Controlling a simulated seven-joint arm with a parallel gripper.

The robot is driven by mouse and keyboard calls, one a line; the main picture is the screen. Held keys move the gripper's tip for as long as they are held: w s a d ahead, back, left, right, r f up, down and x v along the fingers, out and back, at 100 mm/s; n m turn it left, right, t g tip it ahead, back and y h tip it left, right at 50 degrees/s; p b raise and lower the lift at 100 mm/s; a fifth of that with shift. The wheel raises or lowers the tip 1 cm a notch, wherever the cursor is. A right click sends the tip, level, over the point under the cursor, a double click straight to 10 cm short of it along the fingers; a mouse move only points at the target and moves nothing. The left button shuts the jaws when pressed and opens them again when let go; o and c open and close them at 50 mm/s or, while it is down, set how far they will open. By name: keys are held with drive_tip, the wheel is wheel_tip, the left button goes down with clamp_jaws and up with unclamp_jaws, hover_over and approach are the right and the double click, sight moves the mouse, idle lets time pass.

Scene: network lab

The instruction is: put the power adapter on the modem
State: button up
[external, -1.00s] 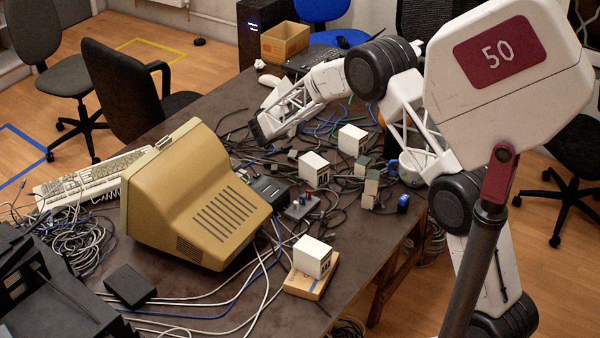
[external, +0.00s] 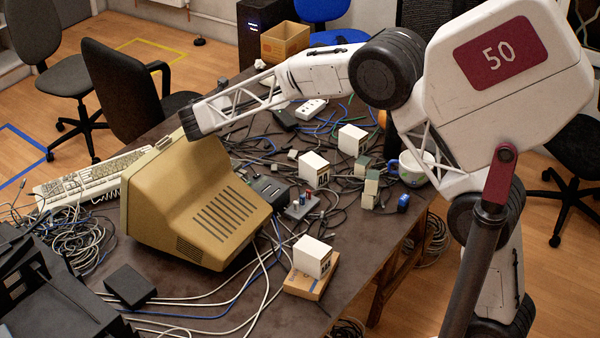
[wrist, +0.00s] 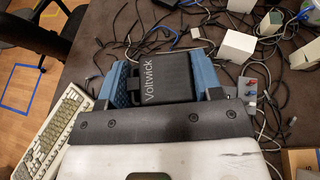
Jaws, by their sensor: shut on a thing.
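A black block marked "Voltwick", which I take for the power adapter (wrist: 165,76), is between the blue fingers of my gripper (wrist: 164,88) in the wrist view. My gripper is shut on it. In the external view my gripper (external: 188,124) is at the top of the beige monitor, and the adapter is hidden there. A dark box (external: 268,187) right of the monitor may be the modem. Another flat black box (external: 130,286) lies at the front left. I cannot tell for sure which is the modem.
The beige monitor (external: 200,205) stands tall close to my gripper. A keyboard (external: 85,178) lies left of it. White boxes (external: 314,168), a mug (external: 413,167) and tangled cables crowd the right side. A white box sits on a cardboard box (external: 308,284) in front.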

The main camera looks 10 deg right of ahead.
drive_tip(key=shift+n+y, duration=0.5)
drive_tip(key=shift+y, duration=0.1)
drive_tip(key=s+a, duration=0.1)
drive_tip(key=s, duration=0.1)
drive_tip(key=s+a, duration=0.1)
drive_tip(key=s, duration=0.1)
drive_tip(key=s+a, duration=0.2)
drive_tip(key=s, duration=0.1)
drive_tip(key=shift+r, duration=0.15)
drive_tip(key=s+a+f+n+t+y, duration=0.1)
drive_tip(key=s+a+f+y, duration=0.15)
drive_tip(key=s, duration=0.55)
drive_tip(key=s+a+f+n+y, duration=0.1)
drive_tip(key=s+f+n, duration=0.1)
drive_tip(key=s+f, duration=0.35)
drive_tip(key=s+a+f+n+t+y, duration=0.1)
drive_tip(key=s+a+y, duration=0.1)
drive_tip(key=s, duration=0.8)
drive_tip(key=s+a+f+n+g+y, duration=0.1)
drive_tip(key=s+a+f+n+y, duration=0.4)
drive_tip(key=s+a+f, duration=0.4)
drive_tip(key=s+f, duration=0.3)
drive_tip(key=shift+a+f, duration=0.25)
drive_tip(key=shift+f, duration=0.15)
drive_tip(key=shift+a, duration=0.1)
hover_over(128, 283)
drive_tip(key=shift+f, duration=0.7)
drive_tip(key=shift+f, duration=0.1)
drive_tip(key=shift+f, duration=1.65)
